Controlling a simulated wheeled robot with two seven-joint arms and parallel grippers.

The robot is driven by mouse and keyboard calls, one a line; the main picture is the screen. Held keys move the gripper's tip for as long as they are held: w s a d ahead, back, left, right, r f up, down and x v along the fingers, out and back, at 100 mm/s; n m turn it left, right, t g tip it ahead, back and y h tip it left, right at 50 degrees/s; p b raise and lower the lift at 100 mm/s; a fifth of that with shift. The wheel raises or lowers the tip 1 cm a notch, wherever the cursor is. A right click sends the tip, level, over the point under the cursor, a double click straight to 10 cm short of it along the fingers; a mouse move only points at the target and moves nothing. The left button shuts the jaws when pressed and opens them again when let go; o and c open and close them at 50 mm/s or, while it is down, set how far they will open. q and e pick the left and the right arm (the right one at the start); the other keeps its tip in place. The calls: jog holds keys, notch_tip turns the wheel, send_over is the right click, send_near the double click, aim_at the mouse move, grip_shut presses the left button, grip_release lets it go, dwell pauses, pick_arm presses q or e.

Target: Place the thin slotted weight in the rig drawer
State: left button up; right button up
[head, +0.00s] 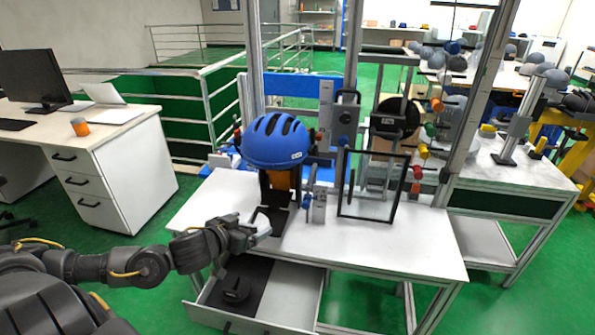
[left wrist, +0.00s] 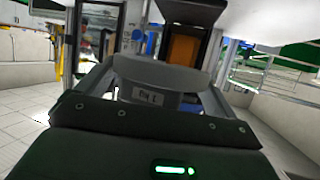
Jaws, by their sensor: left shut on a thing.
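My left gripper (head: 252,230) is over the front edge of the white table, above the back of the open drawer. It is shut on a grey disc-like piece, the thin slotted weight (left wrist: 160,76), which fills the space between the fingers in the left wrist view. Its slot cannot be made out. The rig drawer (head: 303,298) is pulled out under the table. A dark mat lines its left part, and a dark round weight (head: 236,289) lies there. My right gripper is not in view.
A blue helmet (head: 274,140) sits on the rig behind the gripper. A black frame (head: 373,186) stands on the table (head: 420,250) to the right. A white desk cabinet (head: 120,170) stands at left. The drawer's right part is bare.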

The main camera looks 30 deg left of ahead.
pick_arm(q)
jog(key=shift+r, duration=0.15)
jog(key=shift+w+d+r, duration=0.2)
jog(key=shift+w+r, duration=0.05)
jog(key=shift+w, duration=0.1)
jog(key=w+d+r, duration=0.3)
jog(key=d+r, duration=0.5)
jog(key=d, duration=0.2)
jog(key=w+d+r, duration=0.4)
jog(key=d+r, duration=0.4)
jog(key=d, duration=0.1)
jog(key=shift+w+d+r, duration=0.15)
jog(key=shift+d+r, duration=0.15)
jog(key=shift+d, duration=0.1)
dwell(0.4)
